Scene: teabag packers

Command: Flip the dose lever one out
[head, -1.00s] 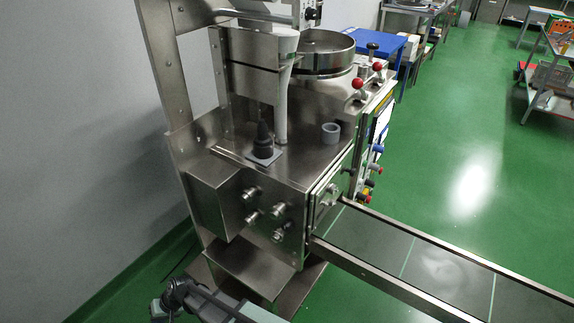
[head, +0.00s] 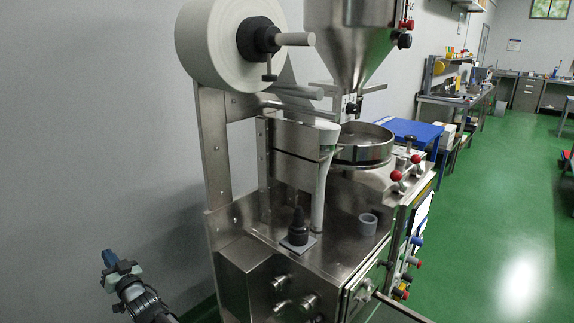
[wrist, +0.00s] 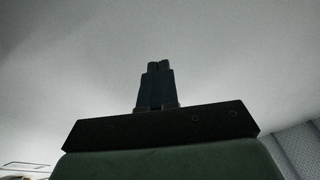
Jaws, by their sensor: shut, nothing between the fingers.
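Two levers with red ball knobs, one nearer (head: 396,176) and one farther (head: 417,160), stand on the right part of the machine top, beside the round steel pan (head: 362,146). I cannot tell which of them is dose lever one. My gripper (head: 108,257) is raised at the lower left in the head view, left of the machine and well apart from the levers. In the wrist view its dark fingers (wrist: 159,68) are together and empty, pointing at a plain pale wall or ceiling. No lever shows in the wrist view.
The steel machine body (head: 250,275) stands between my gripper and the levers. A white paper roll (head: 210,50) and a steel hopper (head: 350,40) rise above it. A dark bottle-like part (head: 298,230) and a grey ring (head: 368,224) sit on its top. Green floor (head: 480,210) is clear at right.

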